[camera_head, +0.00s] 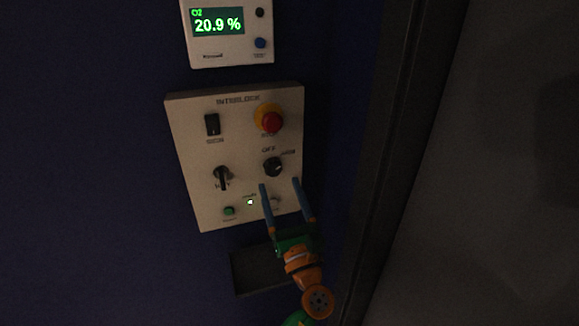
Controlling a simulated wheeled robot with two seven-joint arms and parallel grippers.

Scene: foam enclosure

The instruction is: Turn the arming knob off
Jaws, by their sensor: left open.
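The interlock panel (192,160) is a pale box on a dark blue wall. Its arming knob (273,167) is black and round, on the right side below the red emergency button, with an "OFF" label above it and another small label to the upper right. The knob's exact pointer direction is too dark to tell. My left gripper (280,184) is open, its two blue fingers apart and pointing up the panel. The fingertips appear just below the knob, one to each side, with nothing between them. Whether they touch the panel is unclear. My right gripper is not in view.
The panel also holds a black rocker switch (212,125), a red button on a yellow collar (270,119), a second black knob (222,178) and a green button (229,211). An O2 display (218,22) reads 20.9 % above. A dark frame edge (385,170) runs along the right.

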